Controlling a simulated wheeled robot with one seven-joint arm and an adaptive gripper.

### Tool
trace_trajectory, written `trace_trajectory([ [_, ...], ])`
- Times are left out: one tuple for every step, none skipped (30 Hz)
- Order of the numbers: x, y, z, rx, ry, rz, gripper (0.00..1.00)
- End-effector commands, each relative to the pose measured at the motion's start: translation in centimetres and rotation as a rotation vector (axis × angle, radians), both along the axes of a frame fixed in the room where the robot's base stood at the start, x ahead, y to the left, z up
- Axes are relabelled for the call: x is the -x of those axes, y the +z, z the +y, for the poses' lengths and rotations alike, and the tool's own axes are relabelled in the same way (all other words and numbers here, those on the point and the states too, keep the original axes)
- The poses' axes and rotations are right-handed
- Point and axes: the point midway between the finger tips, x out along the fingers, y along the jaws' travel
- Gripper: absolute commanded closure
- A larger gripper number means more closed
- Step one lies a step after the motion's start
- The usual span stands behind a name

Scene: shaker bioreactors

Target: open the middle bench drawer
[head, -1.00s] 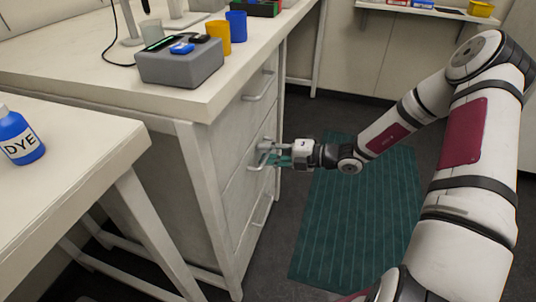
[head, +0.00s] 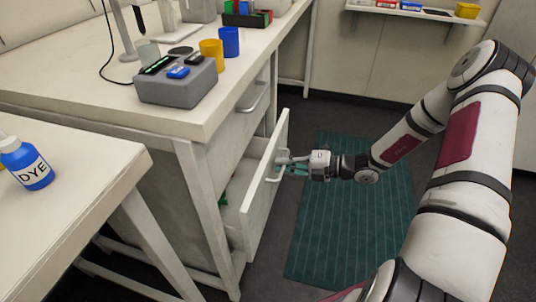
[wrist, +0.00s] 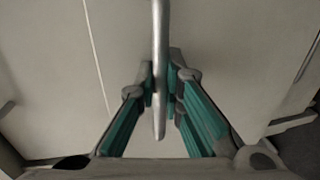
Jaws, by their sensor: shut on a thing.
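The middle bench drawer (head: 258,205) is pulled partly out of the bench, its light front panel standing clear of the cabinet. Its metal bar handle (head: 273,179) also shows in the wrist view (wrist: 160,40), running upright between the fingers. My gripper (head: 285,166) is shut on this handle, and in the wrist view its teal-padded fingers (wrist: 161,85) lie on both sides of the bar. Something green (head: 223,198) shows inside the open drawer, mostly hidden by the drawer front.
The top drawer (head: 248,105) is shut above. The bench top (head: 120,105) holds a grey device (head: 177,88), a yellow cup (head: 212,54) and a blue cup (head: 229,41). A dye bottle (head: 27,165) stands on the left table. A green mat (head: 340,230) covers floor in front.

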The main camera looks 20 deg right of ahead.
Motion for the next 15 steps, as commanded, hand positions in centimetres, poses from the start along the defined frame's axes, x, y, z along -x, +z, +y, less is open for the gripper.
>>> trace_trajectory([
  [0.9, 0.3, -1.3, 0.001, -0.005, 0.005, 1.0],
  [1.4, 0.4, -1.9, 0.002, -0.004, 0.004, 1.0],
  [2.1, 0.3, -2.9, 0.002, -0.005, 0.004, 1.0],
  [2.6, 0.3, -3.5, 0.002, -0.003, 0.003, 1.0],
  [3.1, 0.3, -4.2, 0.002, -0.004, 0.004, 1.0],
  [3.8, 0.2, -5.1, 0.002, -0.004, 0.004, 1.0],
  [4.2, 0.2, -5.8, 0.002, -0.005, 0.004, 1.0],
  [4.7, 0.2, -6.5, 0.002, -0.004, 0.004, 1.0],
  [5.4, 0.2, -7.4, 0.001, -0.004, 0.004, 1.0],
  [5.9, 0.2, -8.0, 0.002, -0.002, 0.004, 1.0],
  [6.3, 0.1, -8.7, 0.002, -0.003, 0.003, 1.0],
  [7.0, 0.1, -9.5, 0.002, -0.002, 0.004, 1.0],
  [7.4, 0.1, -10.1, 0.002, -0.002, 0.003, 1.0],
  [7.8, 0.0, -10.8, 0.002, -0.002, 0.003, 1.0],
  [8.4, 0.0, -11.5, 0.001, -0.001, 0.003, 1.0],
])
